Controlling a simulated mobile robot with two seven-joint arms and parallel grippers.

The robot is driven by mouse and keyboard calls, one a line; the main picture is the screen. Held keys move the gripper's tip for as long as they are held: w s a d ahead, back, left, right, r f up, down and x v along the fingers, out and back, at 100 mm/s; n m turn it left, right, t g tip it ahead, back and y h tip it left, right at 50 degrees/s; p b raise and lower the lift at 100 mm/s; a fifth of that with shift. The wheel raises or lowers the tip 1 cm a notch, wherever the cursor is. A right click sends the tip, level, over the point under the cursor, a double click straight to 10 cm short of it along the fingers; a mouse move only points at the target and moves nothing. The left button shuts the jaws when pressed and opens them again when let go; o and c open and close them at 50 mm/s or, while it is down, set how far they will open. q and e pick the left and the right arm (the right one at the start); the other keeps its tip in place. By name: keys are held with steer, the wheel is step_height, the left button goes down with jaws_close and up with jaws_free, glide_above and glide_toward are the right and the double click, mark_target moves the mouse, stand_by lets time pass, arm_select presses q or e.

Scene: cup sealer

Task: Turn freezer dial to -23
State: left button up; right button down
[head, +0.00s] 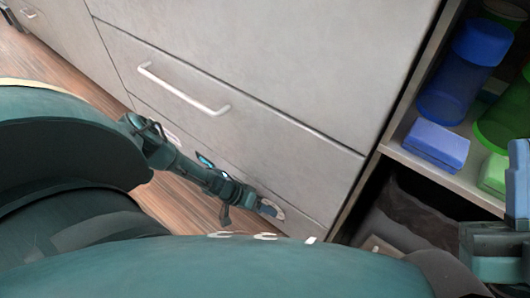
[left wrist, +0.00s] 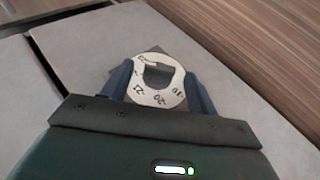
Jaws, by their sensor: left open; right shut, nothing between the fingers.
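The freezer dial (left wrist: 149,96) is a pale ring with printed numbers and a dark centre with a grip. It shows in the left wrist view on a grey panel. A 20 and what looks like 18 are partly legible; the number at left is hard to read. In the head view the dial (head: 279,212) is low on the cabinet front, partly hidden by my left gripper (head: 262,205). My left gripper (left wrist: 160,76) is open, with one finger on each side of the dial; contact is unclear. My right gripper (head: 517,180) is shut and empty at the right edge.
A grey drawer front with a white handle (head: 182,95) is above my left arm. At right, an open shelf (head: 455,179) holds a blue jar (head: 458,75), a blue box (head: 437,145) and green containers (head: 505,120). A dark open compartment lies below. Wood floor (head: 180,205) shows at left.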

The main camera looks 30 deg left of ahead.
arm_select(q)
steer(key=shift+w+d+f, duration=0.25)
steer(key=shift+d+f, duration=0.2)
steer(key=shift+f, duration=0.05)
steer(key=shift+c, duration=0.5)
steer(key=shift+r, duration=0.1)
steer(key=c, duration=0.9)
